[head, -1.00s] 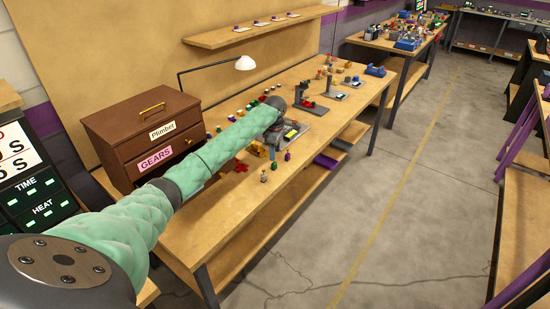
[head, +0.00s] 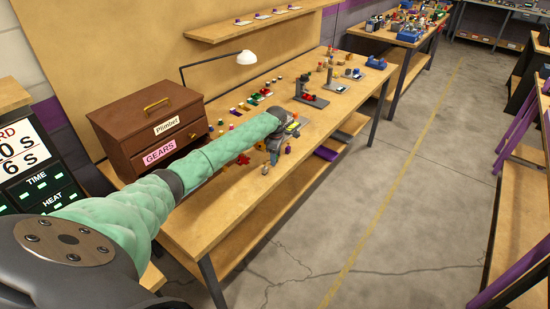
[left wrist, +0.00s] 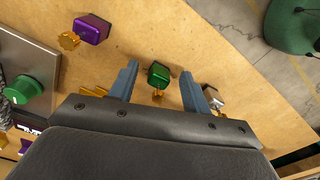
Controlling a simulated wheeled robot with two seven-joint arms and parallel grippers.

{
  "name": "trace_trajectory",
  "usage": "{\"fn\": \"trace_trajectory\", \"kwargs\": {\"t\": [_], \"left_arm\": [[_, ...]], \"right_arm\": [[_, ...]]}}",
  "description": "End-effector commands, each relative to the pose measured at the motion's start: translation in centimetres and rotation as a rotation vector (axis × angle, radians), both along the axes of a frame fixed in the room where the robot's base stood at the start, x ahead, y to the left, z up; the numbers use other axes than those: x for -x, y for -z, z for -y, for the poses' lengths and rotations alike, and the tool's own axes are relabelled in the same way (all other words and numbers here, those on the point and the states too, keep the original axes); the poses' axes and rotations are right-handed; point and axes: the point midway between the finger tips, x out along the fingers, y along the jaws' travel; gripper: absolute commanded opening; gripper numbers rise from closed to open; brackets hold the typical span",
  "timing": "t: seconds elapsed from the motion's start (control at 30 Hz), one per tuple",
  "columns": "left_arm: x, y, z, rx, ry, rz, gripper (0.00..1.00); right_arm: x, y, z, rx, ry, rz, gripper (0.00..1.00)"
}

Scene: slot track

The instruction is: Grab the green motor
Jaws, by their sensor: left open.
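The green motor (left wrist: 159,74), a small dark green block with a gold shaft, sits on the wooden bench between the two fingers of my left gripper (left wrist: 159,69) in the left wrist view. The fingers are open, one on each side, with a gap to the motor on both sides. In the head view my left gripper (head: 274,156) is low over the bench near its front edge. I cannot make out the green motor there; the gripper seems to hide it. My right gripper is not in view.
A purple motor (left wrist: 93,29) and a grey motor (left wrist: 213,98) stand close to the gripper. A grey plate with a green knob (left wrist: 24,88) lies at the left. A brown drawer cabinet (head: 148,128) and a lamp (head: 246,57) are farther back.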

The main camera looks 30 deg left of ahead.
Motion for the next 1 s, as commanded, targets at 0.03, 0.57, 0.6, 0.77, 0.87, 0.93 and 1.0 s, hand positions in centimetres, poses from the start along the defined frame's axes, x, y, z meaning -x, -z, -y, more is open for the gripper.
{"fn": "trace_trajectory", "kwargs": {"t": [0.03,0.57,0.6,0.77,0.87,0.93,1.0], "left_arm": [[0.0,0.1,0.0,0.0,0.0,0.0,0.48],[0.0,0.2,0.0,0.0,0.0,0.0,0.02],[0.0,0.2,0.0,0.0,0.0,0.0,0.02],[0.0,0.2,0.0,0.0,0.0,0.0,0.02],[0.0,0.1,0.0,0.0,0.0,0.001,0.02],[0.0,-0.3,0.0,0.0,0.0,0.001,0.02],[0.0,-0.9,-0.1,0.0,0.0,0.002,0.02]], "right_arm": [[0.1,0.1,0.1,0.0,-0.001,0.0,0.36],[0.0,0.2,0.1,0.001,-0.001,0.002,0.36],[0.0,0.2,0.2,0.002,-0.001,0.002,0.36],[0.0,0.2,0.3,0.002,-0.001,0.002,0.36],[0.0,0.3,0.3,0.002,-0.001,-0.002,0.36],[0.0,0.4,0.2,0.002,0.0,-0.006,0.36],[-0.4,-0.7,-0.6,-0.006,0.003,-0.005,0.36]]}}
